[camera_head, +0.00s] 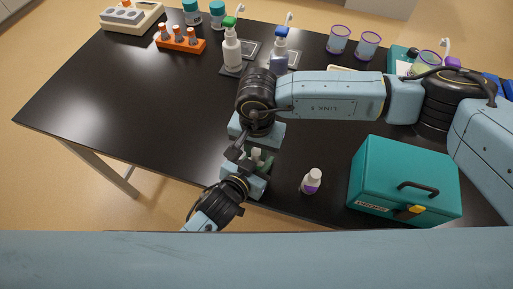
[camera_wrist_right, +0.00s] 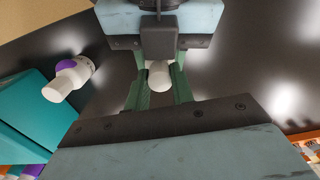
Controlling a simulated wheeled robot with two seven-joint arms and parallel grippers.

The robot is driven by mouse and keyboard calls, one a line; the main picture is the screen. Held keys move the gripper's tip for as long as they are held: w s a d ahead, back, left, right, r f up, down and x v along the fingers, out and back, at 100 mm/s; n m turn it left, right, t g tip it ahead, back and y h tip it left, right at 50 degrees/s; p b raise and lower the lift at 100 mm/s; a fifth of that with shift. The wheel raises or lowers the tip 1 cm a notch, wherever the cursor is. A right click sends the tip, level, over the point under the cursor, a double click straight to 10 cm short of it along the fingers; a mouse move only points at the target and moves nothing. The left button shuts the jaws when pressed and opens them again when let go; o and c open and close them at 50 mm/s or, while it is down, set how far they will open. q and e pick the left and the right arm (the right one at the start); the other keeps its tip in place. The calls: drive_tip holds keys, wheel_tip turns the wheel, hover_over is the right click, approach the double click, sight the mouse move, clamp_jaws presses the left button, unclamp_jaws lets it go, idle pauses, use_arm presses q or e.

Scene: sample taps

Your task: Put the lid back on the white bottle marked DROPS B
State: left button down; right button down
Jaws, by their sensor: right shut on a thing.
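A small white bottle (camera_head: 311,181) with a purple band stands near the table's front edge, right of my grippers. It also shows in the right wrist view (camera_wrist_right: 70,78), with a white cylindrical top. Its marking is too small to read. My right gripper (camera_head: 258,154) is shut on a small white round piece, which shows between the green fingers in the right wrist view (camera_wrist_right: 159,76). I cannot tell whether this piece is a lid or the top of a bottle. My left gripper (camera_head: 254,167) faces the right one, close against it; its fingertips are mostly hidden.
A teal box (camera_head: 405,183) with a black handle stands right of the bottle. Spray bottles (camera_head: 231,52), an orange rack (camera_head: 181,40) and purple-rimmed cups (camera_head: 338,41) stand at the back. The dark table (camera_head: 120,90) is clear on the left.

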drive_tip(key=m, duration=0.5)
drive_tip(key=shift+m, duration=0.3)
drive_tip(key=m, duration=0.4)
drive_tip(key=c, duration=1.2)
unclamp_jaws()
drive_tip(key=shift+s, duration=0.1)
drive_tip(key=shift+r, duration=2.25)
